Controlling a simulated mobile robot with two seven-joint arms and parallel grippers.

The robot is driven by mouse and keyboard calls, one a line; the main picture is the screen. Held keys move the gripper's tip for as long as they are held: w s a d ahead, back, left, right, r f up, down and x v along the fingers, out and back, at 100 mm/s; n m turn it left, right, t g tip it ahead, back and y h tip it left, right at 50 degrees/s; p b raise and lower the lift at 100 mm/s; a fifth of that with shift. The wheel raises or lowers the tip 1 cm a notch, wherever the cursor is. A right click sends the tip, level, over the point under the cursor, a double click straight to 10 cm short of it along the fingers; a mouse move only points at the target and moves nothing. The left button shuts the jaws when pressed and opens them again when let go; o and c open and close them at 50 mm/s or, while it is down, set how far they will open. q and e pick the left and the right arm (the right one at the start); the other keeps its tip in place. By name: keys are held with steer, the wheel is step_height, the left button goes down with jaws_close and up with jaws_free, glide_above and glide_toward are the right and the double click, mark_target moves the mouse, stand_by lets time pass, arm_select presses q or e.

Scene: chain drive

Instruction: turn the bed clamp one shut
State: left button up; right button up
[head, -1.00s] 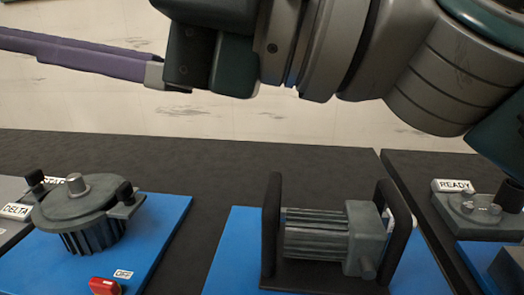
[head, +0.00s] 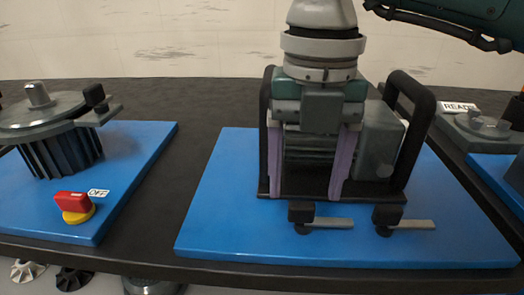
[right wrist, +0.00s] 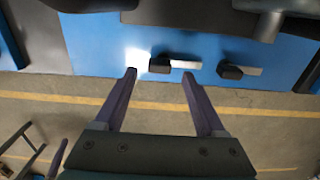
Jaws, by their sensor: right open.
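Two bed clamps sit along the front edge of the blue plate (head: 235,200), each a black block with a pale metal bar pointing right. Which one is clamp one is not marked. The left clamp (head: 304,212) shows below my right gripper (head: 306,196), and the other clamp (head: 388,216) is further right. My right gripper points down with its two purple fingers apart and empty. In the right wrist view, the left clamp (right wrist: 160,65) lies just ahead of the fingertips (right wrist: 158,75), and the right clamp (right wrist: 230,71) is outside them. My left gripper is out of view.
A grey motor (head: 380,140) on a black base with two tall black handles (head: 416,115) stands just behind the clamps, partly hidden by my gripper. A second blue plate (head: 130,165) at the left holds a finned unit and a red switch (head: 72,203).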

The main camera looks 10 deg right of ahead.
mark_target(303, 204)
steer(key=shift+f, duration=1.75)
steer(key=shift+c, duration=0.3)
jaws_close()
